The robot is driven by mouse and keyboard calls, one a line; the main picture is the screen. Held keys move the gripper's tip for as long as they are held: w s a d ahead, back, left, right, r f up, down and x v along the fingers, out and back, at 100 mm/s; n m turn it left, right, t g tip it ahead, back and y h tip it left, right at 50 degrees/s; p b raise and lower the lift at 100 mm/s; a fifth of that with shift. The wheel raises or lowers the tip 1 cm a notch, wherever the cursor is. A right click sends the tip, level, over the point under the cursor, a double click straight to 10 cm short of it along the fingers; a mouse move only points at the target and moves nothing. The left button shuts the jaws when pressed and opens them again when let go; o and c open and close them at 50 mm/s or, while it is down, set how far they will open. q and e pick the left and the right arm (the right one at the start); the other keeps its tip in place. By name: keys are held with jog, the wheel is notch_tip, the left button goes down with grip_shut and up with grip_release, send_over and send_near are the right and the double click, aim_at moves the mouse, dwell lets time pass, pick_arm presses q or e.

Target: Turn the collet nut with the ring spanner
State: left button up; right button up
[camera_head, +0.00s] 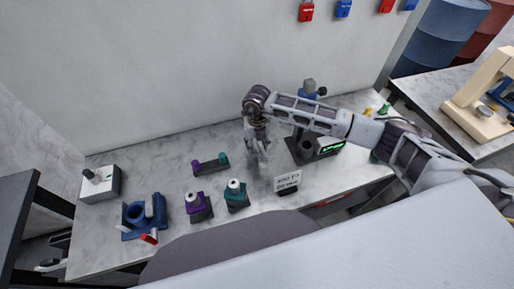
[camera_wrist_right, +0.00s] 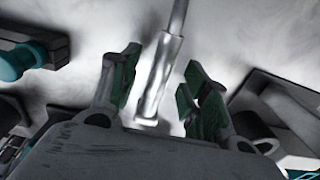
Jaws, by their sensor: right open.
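My right gripper (camera_head: 262,153) is low over the middle of the marble bench, pointing down. In the right wrist view its green-padded fingers (camera_wrist_right: 158,85) are open. A grey metal bar with a thicker pale end (camera_wrist_right: 160,75) shows between them, with gaps on both sides; it looks like the spanner's handle, but no ring is visible. A purple block (camera_head: 198,211) and a teal block (camera_head: 236,204), each with a white-topped fitting, stand left of the gripper. I cannot tell which part is the collet nut. My left gripper is out of view.
A small dark rack (camera_head: 210,166) with purple and teal knobs lies behind the blocks. A blue fixture (camera_head: 143,218) and a grey switch box (camera_head: 101,184) are at left.

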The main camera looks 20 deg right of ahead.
jog(key=shift+f, duration=1.1)
jog(key=shift+c, duration=0.3)
grip_shut()
